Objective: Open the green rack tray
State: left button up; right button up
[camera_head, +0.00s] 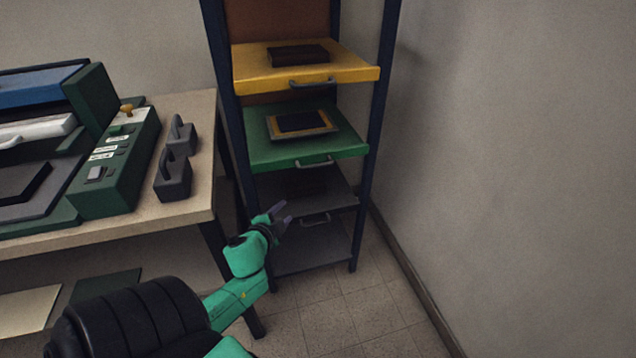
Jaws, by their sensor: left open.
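The green rack tray (350,143) sits in the dark blue rack, below the yellow tray. Its grey handle (314,163) is on the front edge. A dark block on a yellow-edged plate (303,122) lies on the tray. My left gripper (283,214) is open and empty, below and left of the green tray's handle, in front of the lower dark trays. It appears apart from the green tray. My right gripper is not in view.
The yellow tray (350,73) above holds a dark block (298,55). Dark grey trays (335,190) are below. A table (190,208) with a green machine (112,180) and grey handled weights (173,178) stands left. A wall is right; floor is clear in front.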

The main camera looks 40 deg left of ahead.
aim_at(313, 168)
pick_arm(q)
jog(key=w+d+r+m+t+h, duration=0.1)
jog(key=w+r+m+t+h, duration=0.25)
jog(key=r+m, duration=0.4)
jog(key=shift+n+y, duration=0.45)
jog(key=shift+n, duration=0.2)
jog(key=x, duration=0.3)
jog(key=r+b+x, duration=0.1)
jog(key=x, duration=0.7)
jog(key=shift+w+d+r+b, duration=0.15)
jog(key=shift+w+r+b, duration=0.1)
jog(key=shift+b, duration=0.15)
jog(key=shift+s, duration=0.1)
grip_shut()
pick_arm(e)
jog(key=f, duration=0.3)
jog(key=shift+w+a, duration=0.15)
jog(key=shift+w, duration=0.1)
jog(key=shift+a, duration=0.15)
